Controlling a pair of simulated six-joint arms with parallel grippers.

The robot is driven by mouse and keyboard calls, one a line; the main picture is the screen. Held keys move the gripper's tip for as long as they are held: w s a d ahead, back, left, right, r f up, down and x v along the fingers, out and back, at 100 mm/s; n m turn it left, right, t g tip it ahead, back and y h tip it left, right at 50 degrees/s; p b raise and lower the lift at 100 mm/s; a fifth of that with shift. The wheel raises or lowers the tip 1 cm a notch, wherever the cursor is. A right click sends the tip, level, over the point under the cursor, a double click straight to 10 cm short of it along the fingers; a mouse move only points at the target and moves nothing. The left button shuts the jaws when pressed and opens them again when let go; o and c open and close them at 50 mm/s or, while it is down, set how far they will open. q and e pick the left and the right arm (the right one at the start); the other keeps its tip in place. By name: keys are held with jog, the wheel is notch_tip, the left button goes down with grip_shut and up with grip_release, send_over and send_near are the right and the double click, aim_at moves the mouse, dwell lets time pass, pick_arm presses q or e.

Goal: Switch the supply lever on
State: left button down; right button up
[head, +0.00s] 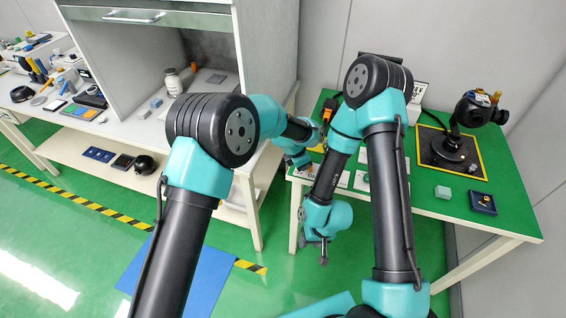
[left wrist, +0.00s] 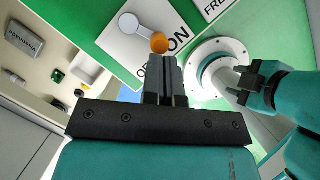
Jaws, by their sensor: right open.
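The lever is in the left wrist view, with a pale round hub (left wrist: 128,22), a short arm and an orange knob (left wrist: 160,43). It sits on a white plate (left wrist: 115,43) whose black lettering is partly covered by the knob and my fingers. My left gripper (left wrist: 165,63) looks shut, its fingertips just below the knob; I cannot tell whether they touch. In the head view my left gripper (head: 308,168) is at the green table's left edge, and the lever cannot be made out. My right gripper (head: 322,258) is open, hanging low in front of that table.
The green table (head: 425,190) bears a black gimbal device (head: 455,148) on a yellow-edged mat, a grey block (head: 443,192) and a dark blue box (head: 482,203). My right arm crosses close by the left gripper. A cluttered white bench (head: 105,125) stands left.

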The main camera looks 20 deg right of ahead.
pick_arm(q)
jog(key=shift+s+d, duration=0.1)
dwell(0.3)
jog(key=shift+w+d, duration=0.15)
jog(key=shift+w, duration=0.7)
jog(key=shift+r, duration=0.15)
jog(key=v, duration=0.9)
jog(key=shift+r, duration=0.4)
jog(key=shift+a, duration=0.2)
